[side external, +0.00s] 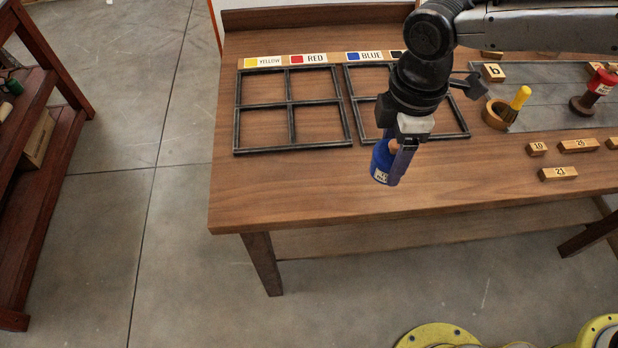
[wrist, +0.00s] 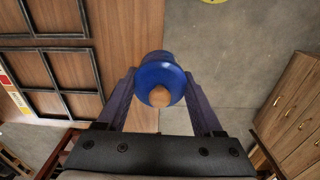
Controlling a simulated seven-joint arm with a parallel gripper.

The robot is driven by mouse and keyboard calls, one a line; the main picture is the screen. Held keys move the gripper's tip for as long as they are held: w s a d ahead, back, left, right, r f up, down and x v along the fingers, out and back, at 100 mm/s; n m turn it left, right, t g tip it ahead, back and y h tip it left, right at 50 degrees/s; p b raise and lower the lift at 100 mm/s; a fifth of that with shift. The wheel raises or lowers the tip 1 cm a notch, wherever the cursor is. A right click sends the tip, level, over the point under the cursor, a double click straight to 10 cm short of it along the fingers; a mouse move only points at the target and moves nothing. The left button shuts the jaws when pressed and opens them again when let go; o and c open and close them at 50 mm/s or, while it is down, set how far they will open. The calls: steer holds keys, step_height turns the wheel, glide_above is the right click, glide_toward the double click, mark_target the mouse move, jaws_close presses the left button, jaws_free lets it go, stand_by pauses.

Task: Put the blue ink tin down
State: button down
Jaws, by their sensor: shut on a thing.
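My gripper (side external: 392,165) is shut on the blue ink tin (side external: 379,163), a round blue body with a pale label low on its side and a wooden knob. In the wrist view the tin (wrist: 158,75) sits between the two fingers of the gripper (wrist: 162,95), its knob towards the camera. In the side view it is in front of the right-hand black frame (side external: 436,137), over the front part of the wooden table (side external: 300,195). I cannot tell its height above the table. The fingers hide part of it.
The front left of the table is clear.

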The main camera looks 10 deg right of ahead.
mark_target(376, 157)
steer(key=a, duration=0.1)
steer(key=f, duration=0.1)
steer(key=a, duration=0.1)
steer(key=shift+s+a+f+n, duration=0.25)
steer(key=shift+a+f+n, duration=0.05)
steer(key=shift+a+f, duration=0.05)
steer(key=w+a+f, duration=0.8)
steer(key=shift+w+a+f, duration=0.15)
steer(key=shift+a, duration=0.2)
steer(key=shift+w+a+f, duration=0.4)
steer(key=shift+f, duration=1.75)
steer(key=shift+f, duration=0.1)
steer(key=shift+c, duration=0.2)
jaws_free()
steer(key=shift+f, duration=0.1)
